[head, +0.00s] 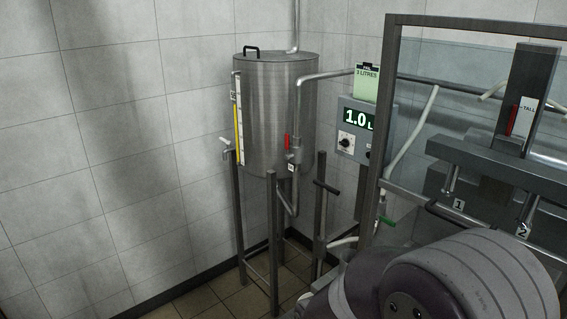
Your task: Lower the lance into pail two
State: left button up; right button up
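A dark frame (388,110) at the right holds a grey bench-like beam (485,160). Tags marked 1 (458,204) and 2 (522,230) show below it. A short metal tube (451,181) hangs near tag 1 and another metal tube (529,208) near tag 2. I cannot tell whether either is the lance. A pale hose (411,132) runs down behind the frame. No pail can be made out; my own arm, large at the lower right, covers that area. Neither gripper is in view.
A steel tank (270,110) on dark legs stands at the corner, with a red-handled valve (287,142). A control box (358,125) reads 1.0 L, with a green card (367,82) marked 2 litres above. Tiled floor (200,300) is clear at the left.

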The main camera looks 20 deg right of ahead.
aim_at(327, 189)
jog(key=i+j+z, duration=0.1)
jog(key=i+z, duration=0.15)
jog(key=i, duration=0.2)
jog(key=i+j+z, duration=0.25)
jog(key=i, duration=0.15)
jog(key=i+j+z, duration=0.25)
jog(key=i, duration=0.15)
